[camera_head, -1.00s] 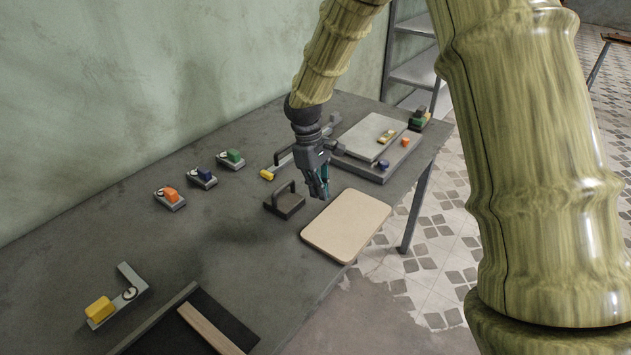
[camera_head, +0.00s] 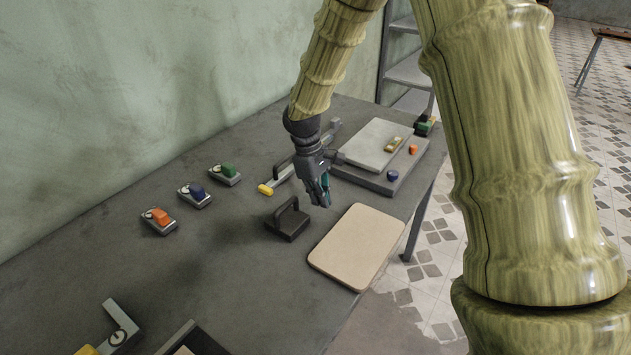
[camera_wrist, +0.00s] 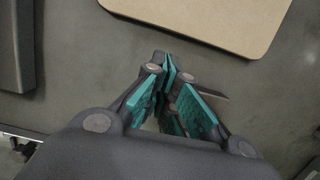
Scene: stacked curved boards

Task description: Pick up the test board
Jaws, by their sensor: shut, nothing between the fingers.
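A tan board with rounded corners (camera_head: 357,247), the likely test board, lies flat near the table's right-hand edge. Its near part also shows at the top of the wrist view (camera_wrist: 205,14). My gripper (camera_head: 322,202) is above the table, just beyond the board's far left corner in the head view. Its teal-padded fingers (camera_wrist: 168,68) meet at the tips and hold nothing. They point toward the board in the wrist view and appear apart from it. My gripper's exact height above the table is hard to tell.
A dark block with a handle (camera_head: 288,222) stands left of the board. Several small coloured clamps, including an orange one (camera_head: 160,218), lie left. The table (camera_head: 235,270) is clear between.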

